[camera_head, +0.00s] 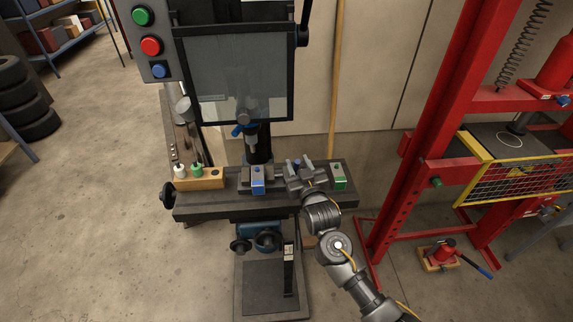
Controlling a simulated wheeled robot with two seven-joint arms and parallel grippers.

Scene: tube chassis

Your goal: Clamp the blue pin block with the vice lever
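The blue pin block (258,182) stands upright at the vice, near the middle of the drill press table, with a dark hole in its top. The vice (244,180) shows as grey metal beside and behind the block; whether its jaws touch the block is too small to tell. My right gripper (299,163) is just right of the block, over the vice's right end. Its fingers look spread, with a small blue piece (297,162) between or behind them, possibly the lever's end. The rest of the lever is hidden by the gripper. My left gripper is out of view.
A green block (339,183) stands on the table (218,205) to the right. A wooden holder (208,181) with white and green pegs sits at the left. The drill head and clear guard (240,80) are above. A red press frame (420,150) rises at right.

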